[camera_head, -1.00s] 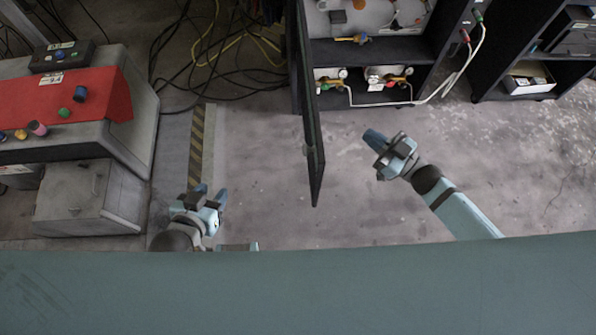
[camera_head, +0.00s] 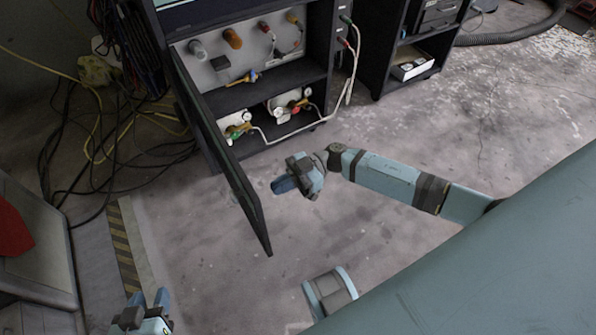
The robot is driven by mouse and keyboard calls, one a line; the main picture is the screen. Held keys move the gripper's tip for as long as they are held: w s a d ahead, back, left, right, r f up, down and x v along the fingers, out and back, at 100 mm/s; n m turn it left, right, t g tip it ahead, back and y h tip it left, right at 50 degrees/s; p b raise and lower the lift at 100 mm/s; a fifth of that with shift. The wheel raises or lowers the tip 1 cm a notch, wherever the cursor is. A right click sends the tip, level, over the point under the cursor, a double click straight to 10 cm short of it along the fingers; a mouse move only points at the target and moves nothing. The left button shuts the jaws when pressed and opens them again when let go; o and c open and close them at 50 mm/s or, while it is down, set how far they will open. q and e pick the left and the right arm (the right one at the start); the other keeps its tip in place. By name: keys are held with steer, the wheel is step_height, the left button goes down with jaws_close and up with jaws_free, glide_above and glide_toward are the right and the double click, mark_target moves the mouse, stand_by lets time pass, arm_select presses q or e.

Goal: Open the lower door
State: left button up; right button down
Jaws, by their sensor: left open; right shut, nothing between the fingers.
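The lower door (camera_head: 222,150) is a dark, thin panel hinged at the left side of the black cabinet (camera_head: 262,93). It stands swung wide open toward me, showing the gauges and valves inside. My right gripper (camera_head: 281,186) is shut and empty, to the right of the door's free end and apart from it. My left gripper (camera_head: 149,300) is open and empty at the bottom edge, left of the door and apart from it. The lower part of my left gripper is cut off by the frame.
Black cables (camera_head: 75,150) lie on the floor left of the cabinet. A second black cabinet (camera_head: 405,55) stands at the back right. A grey machine with a red panel (camera_head: 12,230) is at the left edge. The floor right of the door is mostly clear.

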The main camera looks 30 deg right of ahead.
steer(key=shift+a, duration=2.3)
steer(key=shift+s+a, duration=0.1)
